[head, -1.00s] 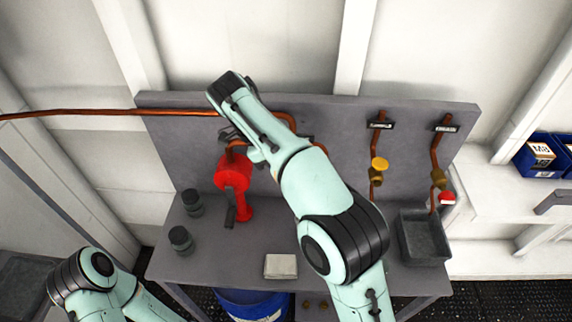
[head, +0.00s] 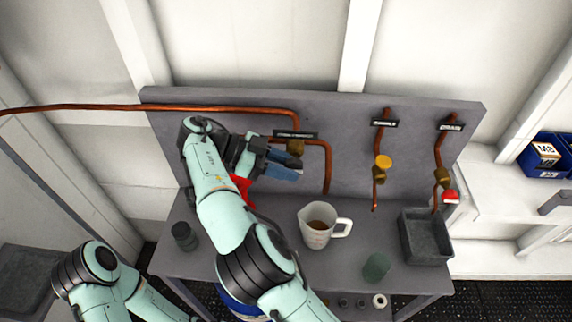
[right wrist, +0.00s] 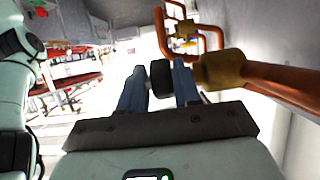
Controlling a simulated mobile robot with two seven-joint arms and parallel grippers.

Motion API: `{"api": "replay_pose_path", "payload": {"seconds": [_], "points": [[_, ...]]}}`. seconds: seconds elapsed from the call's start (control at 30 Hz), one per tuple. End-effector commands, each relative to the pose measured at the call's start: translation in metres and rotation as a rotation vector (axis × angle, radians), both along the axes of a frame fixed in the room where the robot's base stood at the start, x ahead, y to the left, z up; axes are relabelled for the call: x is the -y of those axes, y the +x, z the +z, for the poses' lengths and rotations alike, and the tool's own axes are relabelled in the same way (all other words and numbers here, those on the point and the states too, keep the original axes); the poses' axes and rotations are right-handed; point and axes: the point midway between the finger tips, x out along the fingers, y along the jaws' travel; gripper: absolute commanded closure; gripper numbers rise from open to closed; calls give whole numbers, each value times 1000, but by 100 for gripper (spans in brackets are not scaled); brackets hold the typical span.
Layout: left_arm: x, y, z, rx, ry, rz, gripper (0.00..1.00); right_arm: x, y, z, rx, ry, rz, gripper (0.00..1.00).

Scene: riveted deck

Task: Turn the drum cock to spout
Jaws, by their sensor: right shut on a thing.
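A brass cock (head: 296,147) sits on the copper pipe under a small dark label on the grey back panel; the label is too small to read. In the right wrist view its brass body (right wrist: 220,70) is just right of the fingers. My right gripper (head: 285,166) reaches in from the left, right at this cock. In the right wrist view it is shut on a black handle (right wrist: 162,78) between its blue-grey fingers. Which way the handle points is hard to tell. My left arm is at the lower left of the head view; its gripper is out of sight.
A red pump (head: 242,188) is mostly hidden behind my right arm. A jug (head: 314,238) with brown liquid, a green cup (head: 376,267) and a grey tray (head: 426,241) stand on the bench. Two more pipes carry a yellow-knobbed cock (head: 383,162) and a red-knobbed one (head: 450,196).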

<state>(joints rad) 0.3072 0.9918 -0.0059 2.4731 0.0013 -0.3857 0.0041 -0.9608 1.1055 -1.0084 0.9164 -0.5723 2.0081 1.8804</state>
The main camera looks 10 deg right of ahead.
Motion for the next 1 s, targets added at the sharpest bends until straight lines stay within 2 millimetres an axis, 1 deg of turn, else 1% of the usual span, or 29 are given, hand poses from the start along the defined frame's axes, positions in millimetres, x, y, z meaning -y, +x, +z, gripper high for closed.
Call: {"api": "replay_pose_path", "payload": {"seconds": [0.53,0.57,0.6,1.0], "points": [[0,0,0,0,0,0,57,1,0,0,-6,-23,-1,98],[0,0,0,0,0,0,57,1,0,0,-6,-23,-1,58],[0,0,0,0,0,0,57,1,0,0,-6,-23,-1,47],[0,0,0,0,0,0,57,2,0,0,-6,-21,-1,47]]}}
